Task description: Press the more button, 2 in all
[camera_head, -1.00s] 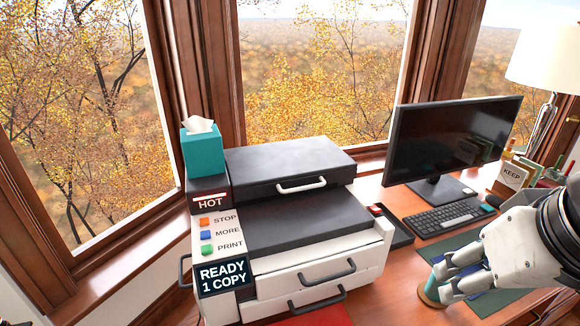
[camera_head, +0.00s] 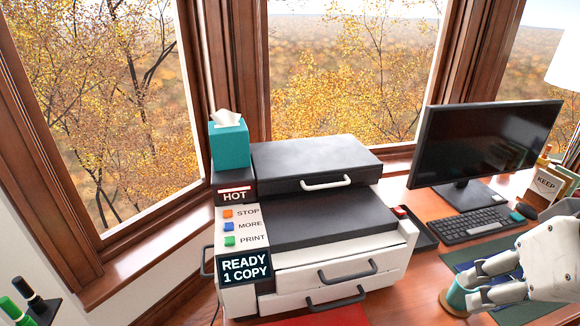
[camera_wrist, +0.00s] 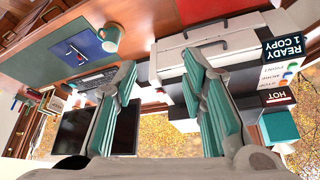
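The printer (camera_head: 330,232) stands on the desk by the window. Its left panel has an orange STOP button (camera_head: 227,213), a blue MORE button (camera_head: 229,227) and a green PRINT button (camera_head: 230,241). The display (camera_head: 245,267) below reads READY 1 COPY. My gripper (camera_head: 480,288) is at the lower right over the desk, well to the right of the panel and touching no button. In the wrist view my gripper (camera_wrist: 165,95) has its two fingers wide apart with nothing between them. The panel shows there upside down at the right, with the display (camera_wrist: 284,46).
A teal tissue box (camera_head: 229,145) sits on the printer's back left, above a HOT label (camera_head: 235,196). A monitor (camera_head: 485,150), keyboard (camera_head: 467,224) and black tray (camera_head: 414,230) are to the right. A teal mug (camera_head: 459,299) stands beside my gripper. Drawer handles stick out in front.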

